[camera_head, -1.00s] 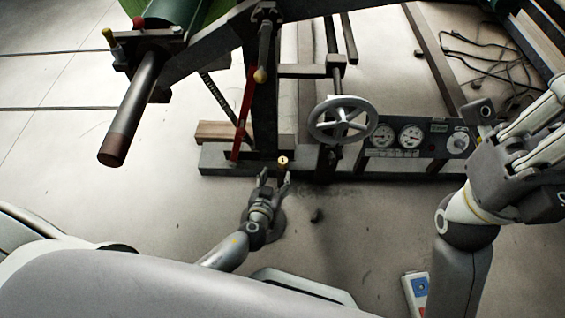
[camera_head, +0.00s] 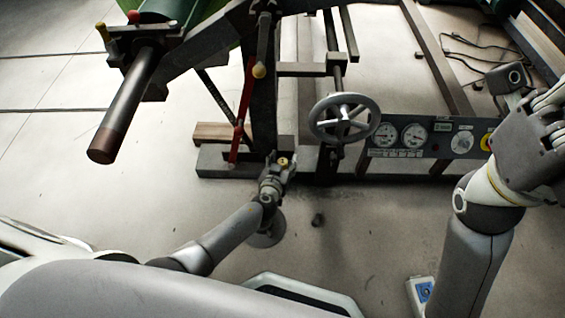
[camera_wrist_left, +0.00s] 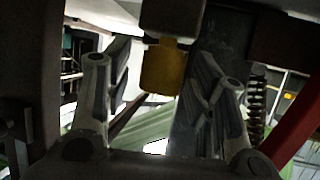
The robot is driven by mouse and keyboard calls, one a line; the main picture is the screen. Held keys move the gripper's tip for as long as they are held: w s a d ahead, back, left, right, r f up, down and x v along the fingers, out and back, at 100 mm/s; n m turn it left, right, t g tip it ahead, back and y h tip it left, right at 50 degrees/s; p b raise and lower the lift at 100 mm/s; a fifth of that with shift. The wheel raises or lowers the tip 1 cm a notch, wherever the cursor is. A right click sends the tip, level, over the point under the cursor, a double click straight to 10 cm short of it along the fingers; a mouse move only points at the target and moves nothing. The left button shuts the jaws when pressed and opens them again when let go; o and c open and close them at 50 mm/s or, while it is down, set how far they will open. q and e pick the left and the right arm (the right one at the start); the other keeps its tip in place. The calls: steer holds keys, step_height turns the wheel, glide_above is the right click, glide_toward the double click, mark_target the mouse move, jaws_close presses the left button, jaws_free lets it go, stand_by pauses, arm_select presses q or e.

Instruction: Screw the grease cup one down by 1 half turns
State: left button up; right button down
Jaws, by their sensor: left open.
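The grease cup one is a small brass-yellow cup (camera_head: 283,162) at the front of the machine's base beam in the head view. In the left wrist view the yellow cup (camera_wrist_left: 162,68) hangs below a dark fitting, between the two fingers. My left gripper (camera_head: 281,164) is open around the cup, with one finger on each side. In the wrist view gaps show between the cup and both fingers (camera_wrist_left: 165,88). My right gripper (camera_head: 545,130) is at the right edge of the head view, partly cut off, and its fingers are not clear enough to judge.
A grey handwheel (camera_head: 344,118) stands right of the cup, beside a gauge panel (camera_head: 425,137). A red lever (camera_head: 243,110) rises to the left. A thick roller shaft (camera_head: 125,108) juts forward at upper left.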

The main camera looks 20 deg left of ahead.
arm_select(q)
steer(key=shift+c, duration=0.3)
steer(key=c, duration=1)
steer(key=shift+o, duration=0.2)
steer(key=shift+h, duration=0.3)
